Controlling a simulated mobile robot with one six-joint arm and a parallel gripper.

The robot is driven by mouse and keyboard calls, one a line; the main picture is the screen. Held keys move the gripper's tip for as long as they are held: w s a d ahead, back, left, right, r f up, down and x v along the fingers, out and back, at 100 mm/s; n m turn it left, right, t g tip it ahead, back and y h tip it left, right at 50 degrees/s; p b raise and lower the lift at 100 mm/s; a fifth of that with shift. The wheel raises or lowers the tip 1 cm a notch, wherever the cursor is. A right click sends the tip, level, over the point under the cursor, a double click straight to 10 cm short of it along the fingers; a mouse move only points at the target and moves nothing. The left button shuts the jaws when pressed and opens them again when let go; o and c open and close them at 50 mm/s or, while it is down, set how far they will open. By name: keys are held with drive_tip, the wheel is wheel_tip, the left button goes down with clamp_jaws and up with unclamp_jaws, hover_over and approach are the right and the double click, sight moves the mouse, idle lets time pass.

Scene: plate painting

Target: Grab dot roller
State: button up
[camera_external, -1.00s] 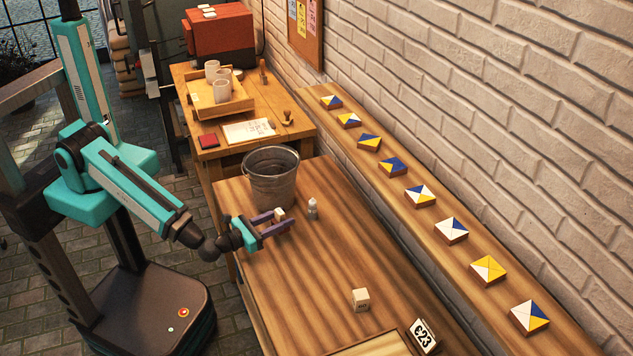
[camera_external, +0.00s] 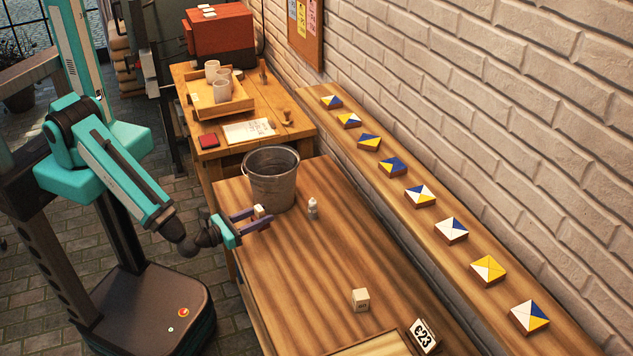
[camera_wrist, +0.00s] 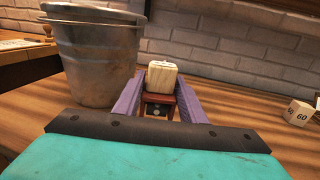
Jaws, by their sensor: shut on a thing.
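My gripper (camera_external: 255,222) has its purple fingers closed around the sides of a small piece with a cream block on top, which I take to be the dot roller (camera_external: 259,211). In the wrist view the dot roller (camera_wrist: 162,76) sits between the fingers (camera_wrist: 161,104), its pale block uppermost and a dark red part beneath. Its lower end is partly hidden by my gripper.
The metal bucket (camera_external: 270,184) stands close to my gripper. Painted tiles (camera_external: 451,230) line the wall shelf (camera_external: 438,244). The middle of the table is clear.

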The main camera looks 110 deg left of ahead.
drive_tip(key=shift+s+d, duration=0.1)
drive_tip(key=shift+s, duration=0.2)
idle(0.6)
